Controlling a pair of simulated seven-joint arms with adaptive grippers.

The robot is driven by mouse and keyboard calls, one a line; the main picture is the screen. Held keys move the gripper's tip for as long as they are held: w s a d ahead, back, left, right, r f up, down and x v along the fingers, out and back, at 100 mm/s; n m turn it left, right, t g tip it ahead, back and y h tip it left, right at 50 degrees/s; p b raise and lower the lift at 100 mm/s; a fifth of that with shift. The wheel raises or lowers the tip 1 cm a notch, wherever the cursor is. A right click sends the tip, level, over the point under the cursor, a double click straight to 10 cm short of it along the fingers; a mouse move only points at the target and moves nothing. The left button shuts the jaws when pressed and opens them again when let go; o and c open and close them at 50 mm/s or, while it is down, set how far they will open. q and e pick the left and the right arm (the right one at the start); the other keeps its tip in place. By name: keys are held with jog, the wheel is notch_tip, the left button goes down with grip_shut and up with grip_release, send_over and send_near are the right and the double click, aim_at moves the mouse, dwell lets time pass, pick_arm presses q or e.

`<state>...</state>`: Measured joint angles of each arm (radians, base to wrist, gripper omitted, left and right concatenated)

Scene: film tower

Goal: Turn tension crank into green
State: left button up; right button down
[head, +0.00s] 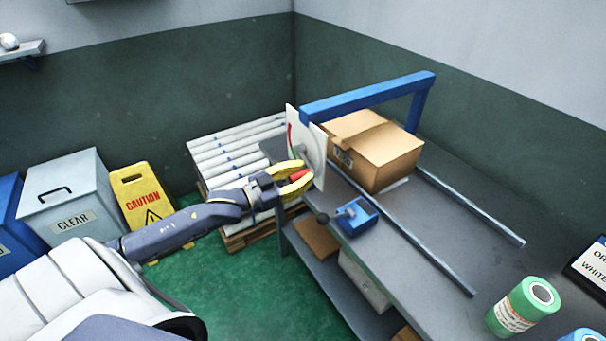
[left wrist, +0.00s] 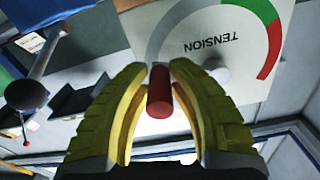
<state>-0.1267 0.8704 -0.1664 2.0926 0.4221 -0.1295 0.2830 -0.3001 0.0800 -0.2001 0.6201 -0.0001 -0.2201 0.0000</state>
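The tension panel (head: 318,175) is a white plate standing at the near end of the bench, beside the blue frame. In the left wrist view the dial plate (left wrist: 205,40) shows upside down with the word TENSION and a grey, green and red arc. The crank's red handle (left wrist: 159,95) sticks out from the plate; it also shows in the head view (head: 299,175). My left gripper (head: 297,177) has its yellow fingers closed on both sides of the red handle. The rest of the crank and any pointer are largely hidden. My right gripper is not in view.
A blue box (head: 357,216) with a dark-knobbed lever is on the bench edge near the gripper. A cardboard box (head: 374,150) sits under the blue frame (head: 368,97). A green film roll (head: 523,307) stands at right.

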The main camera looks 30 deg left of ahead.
pick_arm(q)
grip_shut()
jog(key=shift+a+f+m, duration=0.1)
jog(key=shift+f+m, duration=0.1)
jog(key=shift+m, duration=0.1)
dwell(0.6)
